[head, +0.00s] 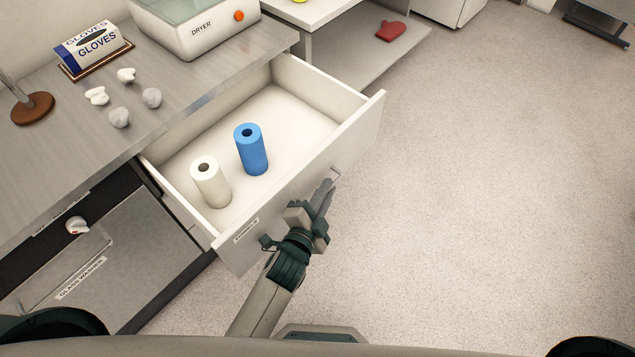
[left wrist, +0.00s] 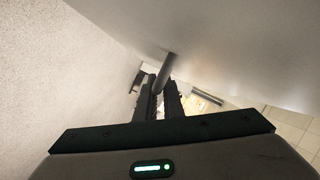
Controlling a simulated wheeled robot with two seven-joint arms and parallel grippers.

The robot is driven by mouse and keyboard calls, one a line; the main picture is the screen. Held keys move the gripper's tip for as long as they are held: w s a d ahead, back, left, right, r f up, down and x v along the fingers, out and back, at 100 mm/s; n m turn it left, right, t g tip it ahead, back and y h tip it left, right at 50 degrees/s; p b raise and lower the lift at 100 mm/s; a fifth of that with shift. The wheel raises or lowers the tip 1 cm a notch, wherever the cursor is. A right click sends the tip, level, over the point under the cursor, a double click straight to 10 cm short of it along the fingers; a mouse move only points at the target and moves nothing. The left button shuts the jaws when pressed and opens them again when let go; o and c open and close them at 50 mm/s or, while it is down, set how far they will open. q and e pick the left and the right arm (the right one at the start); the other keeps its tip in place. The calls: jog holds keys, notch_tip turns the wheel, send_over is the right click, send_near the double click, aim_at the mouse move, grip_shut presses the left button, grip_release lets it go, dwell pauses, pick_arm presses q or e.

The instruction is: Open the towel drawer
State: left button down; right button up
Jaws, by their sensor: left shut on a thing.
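The towel drawer (head: 305,95) is pulled out from the counter in the head view, showing its inside. A white towel roll (head: 211,183) and a blue towel roll (head: 251,150) stand upright in it. My left gripper (head: 326,190) is at the outer side of the drawer front. In the left wrist view, its fingers (left wrist: 160,97) are shut on the drawer handle (left wrist: 165,70), a grey bar beside the pale drawer front (left wrist: 235,45). In the head view the handle is mostly hidden. My right gripper is not in view.
A glass washer (head: 110,255) sits under the counter to the left. The counter (head: 190,85) holds a dryer (head: 195,25), a gloves box (head: 92,48) and several crumpled white pieces. A red mitt (head: 391,31) lies on a low shelf. The floor (head: 480,200) to the right is clear.

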pick_arm(q)
jog(key=shift+s+d+f, duration=0.1)
jog(key=shift+s, duration=0.05)
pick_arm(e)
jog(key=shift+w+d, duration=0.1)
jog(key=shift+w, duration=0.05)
pick_arm(q)
jog(key=c, duration=2.2)
grip_release()
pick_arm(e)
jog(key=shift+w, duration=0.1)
pick_arm(q)
jog(key=shift+s, duration=0.15)
